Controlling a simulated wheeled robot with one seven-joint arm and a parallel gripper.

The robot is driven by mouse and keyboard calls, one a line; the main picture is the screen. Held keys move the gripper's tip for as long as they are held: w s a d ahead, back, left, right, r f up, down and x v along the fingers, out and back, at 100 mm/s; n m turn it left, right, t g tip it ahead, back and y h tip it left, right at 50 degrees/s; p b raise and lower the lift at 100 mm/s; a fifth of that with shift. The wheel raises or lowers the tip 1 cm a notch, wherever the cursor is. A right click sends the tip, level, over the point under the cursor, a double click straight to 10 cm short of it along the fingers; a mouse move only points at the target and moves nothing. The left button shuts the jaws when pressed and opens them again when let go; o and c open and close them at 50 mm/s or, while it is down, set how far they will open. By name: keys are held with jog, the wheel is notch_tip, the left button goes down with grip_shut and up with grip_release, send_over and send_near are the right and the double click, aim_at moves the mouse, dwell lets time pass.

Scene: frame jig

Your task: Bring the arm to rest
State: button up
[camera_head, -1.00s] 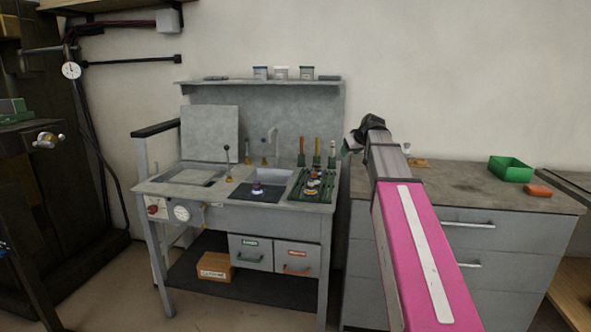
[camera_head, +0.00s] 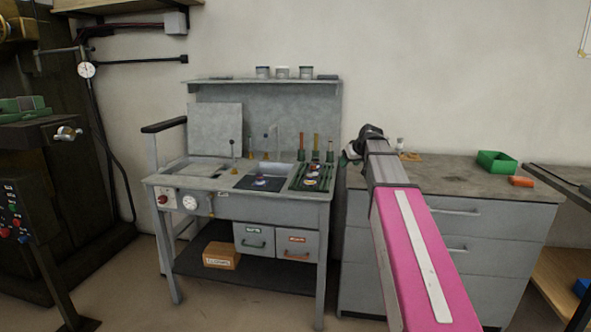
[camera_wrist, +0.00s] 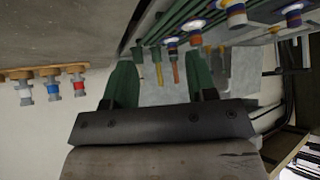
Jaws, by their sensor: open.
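My arm, pink with a grey forearm, stretches from the lower right of the head view toward the gap between the grey bench (camera_head: 240,205) and the drawer cabinet (camera_head: 455,180). My gripper (camera_head: 353,152) is at its far end, small and dark, above the cabinet's left end. In the wrist view my gripper (camera_wrist: 160,80) has its two green fingers spread apart. Nothing is held between them; tool handles on the bench show beyond the gap.
A green bin (camera_head: 496,162) and an orange block (camera_head: 521,181) stand on the cabinet. A green tool rack (camera_head: 312,178) is on the bench's right side. A cardboard box (camera_head: 221,256) sits on its lower shelf. A dark machine (camera_head: 22,215) stands left. Floor shows in front of the bench.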

jog(key=s+a+f+m+g+h, duration=0.1)
jog(key=s+f+m+g, duration=0.1)
jog(key=s+f, duration=1.3)
jog(key=s+a+f+m+g+h, duration=0.2)
jog(key=s+f+g, duration=0.3)
jog(key=s+f, duration=1.1)
notch_tip(320, 180, down, 6)
jog(key=shift+s+r, duration=0.2)
jog(key=shift+r, duration=0.05)
